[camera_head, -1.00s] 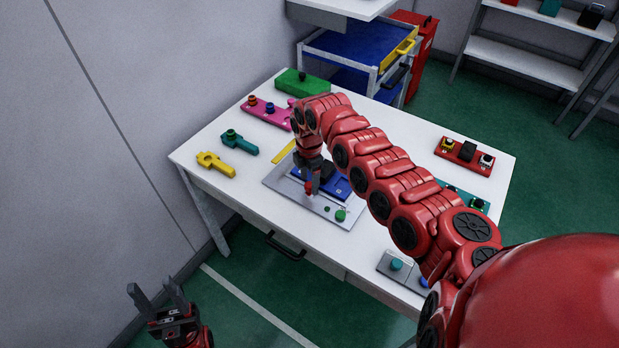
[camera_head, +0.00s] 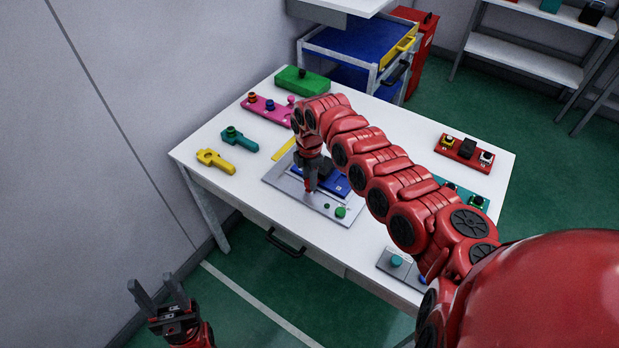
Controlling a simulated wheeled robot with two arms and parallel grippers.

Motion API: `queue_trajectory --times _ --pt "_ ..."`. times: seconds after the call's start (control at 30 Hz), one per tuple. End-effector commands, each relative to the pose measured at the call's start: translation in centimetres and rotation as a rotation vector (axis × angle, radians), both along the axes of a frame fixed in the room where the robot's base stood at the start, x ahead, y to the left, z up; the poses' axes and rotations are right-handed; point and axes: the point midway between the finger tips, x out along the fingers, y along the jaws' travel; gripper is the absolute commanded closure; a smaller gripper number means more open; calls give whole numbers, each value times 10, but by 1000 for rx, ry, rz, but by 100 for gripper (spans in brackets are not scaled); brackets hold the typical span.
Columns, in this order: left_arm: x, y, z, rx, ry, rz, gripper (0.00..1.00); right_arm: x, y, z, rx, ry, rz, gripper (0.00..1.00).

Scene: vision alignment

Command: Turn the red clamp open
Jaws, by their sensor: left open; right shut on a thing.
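A grey plate (camera_head: 281,188) lies on the middle of the white table, with a blue block (camera_head: 336,187) and small green knobs (camera_head: 340,212) on it. My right gripper (camera_head: 310,188) points down over the plate, at the left end of the blue block. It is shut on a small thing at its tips. My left gripper (camera_head: 160,298) is open and empty, low at the left, off the table's front edge.
On the white table (camera_head: 255,210) are a yellow piece (camera_head: 215,161), a teal piece (camera_head: 239,139), a pink bar (camera_head: 266,108), a green block (camera_head: 303,82) and a red button box (camera_head: 467,152). My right arm spans the table's right part. The front left is clear.

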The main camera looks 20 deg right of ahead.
Motion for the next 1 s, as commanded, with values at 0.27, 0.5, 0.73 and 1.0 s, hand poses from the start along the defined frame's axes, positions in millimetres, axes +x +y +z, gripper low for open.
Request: queue_trajectory --times 0.27,0.5,0.73,1.0 --pt "0 0 1 0 0 0 50 0 0 1 0 0 -70 100" --pt "0 0 2 0 0 0 50 0 0 1 0 -1 -240 100" --pt "0 0 6 0 0 0 50 0 0 2 0 -1 -457 100" --pt "0 0 12 0 0 0 50 0 0 2 0 -1 -713 100"
